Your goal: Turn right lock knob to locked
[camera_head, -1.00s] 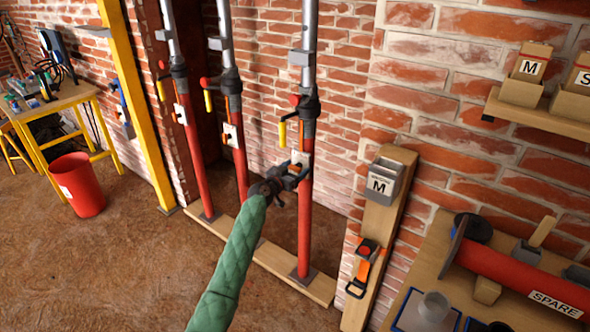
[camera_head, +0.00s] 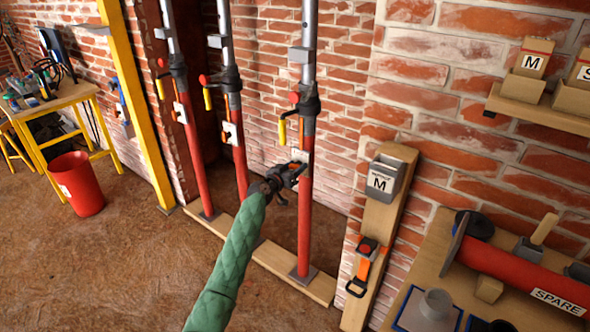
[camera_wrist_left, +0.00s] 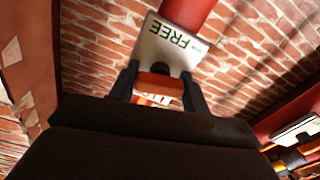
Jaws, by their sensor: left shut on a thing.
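The right red post (camera_head: 305,222) stands upright on a wooden floor plank, with a grey collar and a yellow handle (camera_head: 282,132) higher up. A white plate (camera_head: 300,156) is on this post. In the left wrist view the plate (camera_wrist_left: 172,46) reads "FREE", upside down in the picture. The orange-red lock knob (camera_wrist_left: 155,84) sits at the plate's edge, between my fingers. My left gripper (camera_head: 301,167) is shut on the knob, its two dark fingers on either side. In the head view my gripper hides the knob. My right gripper is not in view.
Two similar red posts (camera_head: 237,150) stand to the left along the brick wall. A wooden board with a grey "M" box (camera_head: 383,178) is to the right. A bench (camera_head: 432,262) carries a red "SPARE" tube. A red bin (camera_head: 77,185) stands on open floor at left.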

